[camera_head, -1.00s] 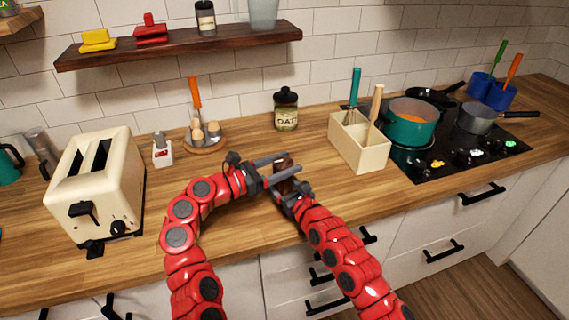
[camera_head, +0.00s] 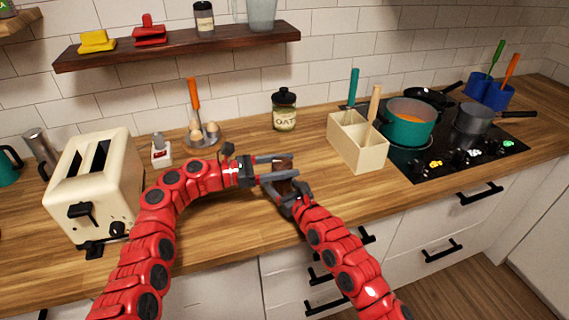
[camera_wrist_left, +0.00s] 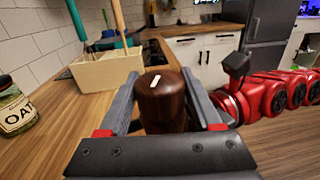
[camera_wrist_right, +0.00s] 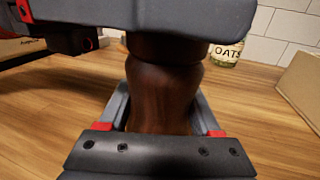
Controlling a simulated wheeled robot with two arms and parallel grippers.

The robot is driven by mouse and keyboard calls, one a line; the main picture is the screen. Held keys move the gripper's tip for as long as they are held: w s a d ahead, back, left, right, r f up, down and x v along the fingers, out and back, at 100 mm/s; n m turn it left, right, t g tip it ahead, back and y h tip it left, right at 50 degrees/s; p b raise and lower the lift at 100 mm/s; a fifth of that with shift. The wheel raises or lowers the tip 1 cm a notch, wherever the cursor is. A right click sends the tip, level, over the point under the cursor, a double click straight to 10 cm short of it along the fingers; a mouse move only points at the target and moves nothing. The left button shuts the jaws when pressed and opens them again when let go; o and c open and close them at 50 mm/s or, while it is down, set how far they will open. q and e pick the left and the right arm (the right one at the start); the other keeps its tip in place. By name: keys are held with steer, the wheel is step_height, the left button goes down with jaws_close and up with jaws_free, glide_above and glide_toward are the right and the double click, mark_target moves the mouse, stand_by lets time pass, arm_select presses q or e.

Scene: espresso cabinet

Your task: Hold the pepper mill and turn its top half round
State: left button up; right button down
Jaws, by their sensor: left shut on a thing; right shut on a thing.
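The dark brown wooden pepper mill (camera_head: 283,164) stands upright near the front of the counter, largely hidden by my grippers in the head view. My left gripper (camera_head: 282,166) comes in from the left and is shut on the mill's top half. In the left wrist view the rounded top (camera_wrist_left: 161,92) with a pale stripe sits between its fingers. My right gripper (camera_wrist_right: 164,108) is shut on the lower body (camera_wrist_right: 162,92), below the left gripper. The left gripper covers the mill's top in the right wrist view.
A cream utensil box (camera_head: 358,142) stands to the right, beside the black hob (camera_head: 455,150) with pots. An oats jar (camera_head: 285,110) stands behind the mill. A toaster (camera_head: 97,185) is at the left. The counter around the grippers is mostly clear.

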arm_select(q)
steer(key=shift+s+d+f+m+g, duration=0.15)
steer(key=shift+d+f+m+g, duration=0.15)
steer(key=shift+g, duration=0.2)
steer(key=shift+s+d+f+m+g, duration=0.1)
steer(key=shift+s+f+m+g, duration=0.1)
steer(key=shift+f+g, duration=0.25)
steer(key=shift+a+f+m+g, duration=0.25)
steer(key=shift+f+m+g, duration=0.15)
steer(key=shift+g, duration=0.25)
steer(key=shift+w+a+r+g, duration=0.25)
steer(key=shift+w+r+g, duration=0.05)
steer(key=shift+r, duration=0.3)
steer(key=shift+w+r+m, duration=0.15)
steer(key=shift+r+m, duration=0.15)
steer(key=shift+r, duration=0.45)
steer(key=shift+a, duration=0.1)
steer(key=o, duration=1.1)
steer(key=shift+o, duration=1.4)
